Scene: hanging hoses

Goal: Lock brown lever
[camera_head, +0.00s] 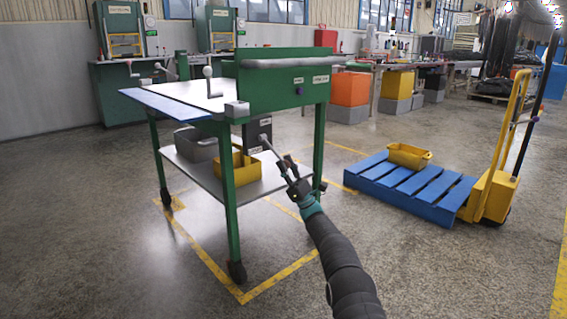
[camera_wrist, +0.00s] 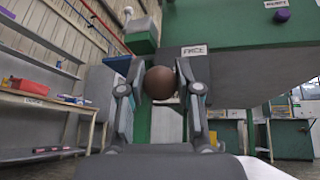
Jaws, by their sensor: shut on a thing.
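A brown ball knob (camera_wrist: 160,83), the end of the brown lever, sits between the two fingers of my gripper (camera_wrist: 160,76) in the wrist view. The fingers are shut on it, one on each side. The lever's shaft behind the knob is hidden. In the head view my gripper (camera_head: 289,172) is at the right side of the green cart (camera_head: 232,210), below its upper panel, near a dark box (camera_head: 263,127). The knob is too small to make out there. A label reading "FREE" (camera_wrist: 194,50) shows just right of the knob in the wrist view.
A purple knob (camera_head: 300,91) is on the cart's green panel. To the right is a blue pallet (camera_head: 400,182) with a yellow pallet truck (camera_head: 492,195). The floor in front is clear.

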